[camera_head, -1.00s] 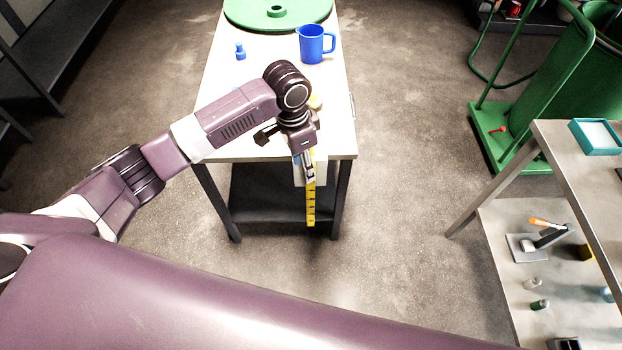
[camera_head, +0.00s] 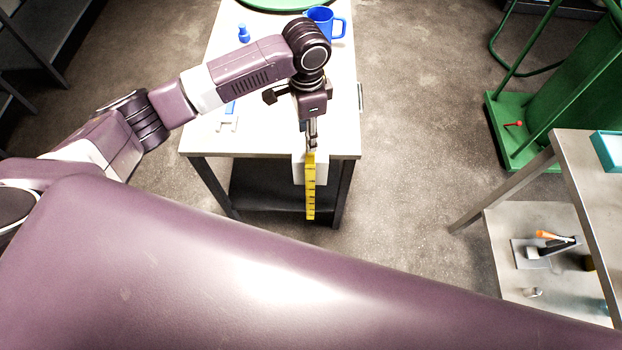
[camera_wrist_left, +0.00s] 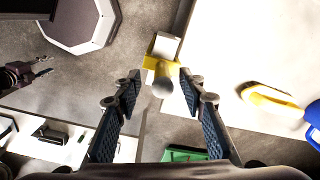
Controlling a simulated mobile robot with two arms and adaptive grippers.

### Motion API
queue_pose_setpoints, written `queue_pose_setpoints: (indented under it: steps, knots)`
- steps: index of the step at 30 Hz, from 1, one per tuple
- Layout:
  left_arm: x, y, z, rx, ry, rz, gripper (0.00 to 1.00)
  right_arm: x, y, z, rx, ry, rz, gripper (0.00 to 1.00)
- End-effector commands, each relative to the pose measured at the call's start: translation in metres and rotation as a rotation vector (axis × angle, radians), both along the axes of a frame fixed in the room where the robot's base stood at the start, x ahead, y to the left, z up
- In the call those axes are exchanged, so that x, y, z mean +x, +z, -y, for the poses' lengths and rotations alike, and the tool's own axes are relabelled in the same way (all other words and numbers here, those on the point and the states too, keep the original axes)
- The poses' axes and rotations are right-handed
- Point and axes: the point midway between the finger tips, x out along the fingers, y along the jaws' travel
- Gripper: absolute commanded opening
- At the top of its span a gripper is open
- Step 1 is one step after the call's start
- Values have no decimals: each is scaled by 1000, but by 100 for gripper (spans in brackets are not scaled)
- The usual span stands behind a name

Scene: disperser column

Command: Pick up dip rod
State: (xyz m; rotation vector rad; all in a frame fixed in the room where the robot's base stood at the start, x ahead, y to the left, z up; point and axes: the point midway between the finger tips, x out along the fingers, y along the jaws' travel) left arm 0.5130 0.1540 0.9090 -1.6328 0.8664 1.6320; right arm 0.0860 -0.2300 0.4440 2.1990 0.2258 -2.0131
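The yellow dip rod (camera_head: 310,190) with dark marks hangs upright at the table's front edge, in front of a white block (camera_head: 297,172). My left gripper (camera_head: 312,142) is just above and behind the rod's top. In the left wrist view its fingers (camera_wrist_left: 159,92) are apart with nothing held between them. The rod's yellow head and grey round end (camera_wrist_left: 163,88) show between and beyond the fingertips. I cannot tell the exact gap. A small dark gripper, apparently my right one (camera_wrist_left: 45,66), shows at the left of the wrist view with its jaws apart.
The white table (camera_head: 260,140) holds a blue mug (camera_head: 321,20), a blue bottle (camera_head: 244,34) and a green disc (camera_head: 285,4). A shelf bench (camera_head: 590,165) stands at right. Floor between is clear.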

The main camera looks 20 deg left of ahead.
Motion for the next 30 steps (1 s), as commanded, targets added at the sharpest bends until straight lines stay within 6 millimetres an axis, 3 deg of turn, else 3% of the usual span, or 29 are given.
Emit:
queue_pose_setpoints:
  steps: [3, 9, 18, 28, 30]
  knots:
    - [1, -14, 1, 2, 0, -4, 38, -11, 9, 3, -4, 1, -17, 40]
    - [4, -42, 3, 2, -1, -3, 38, -7, 15, 6, -8, 2, -11, 40]
    - [4, -50, 2, 1, -1, 0, 38, 10, 16, 6, -6, 2, 16, 40]
    - [5, -49, 2, 1, -1, 1, 2, 6, 16, 7, -7, 1, 9, 40]
    - [5, -49, 2, 1, -1, 1, 0, 4, 16, 7, -7, 1, 7, 40]
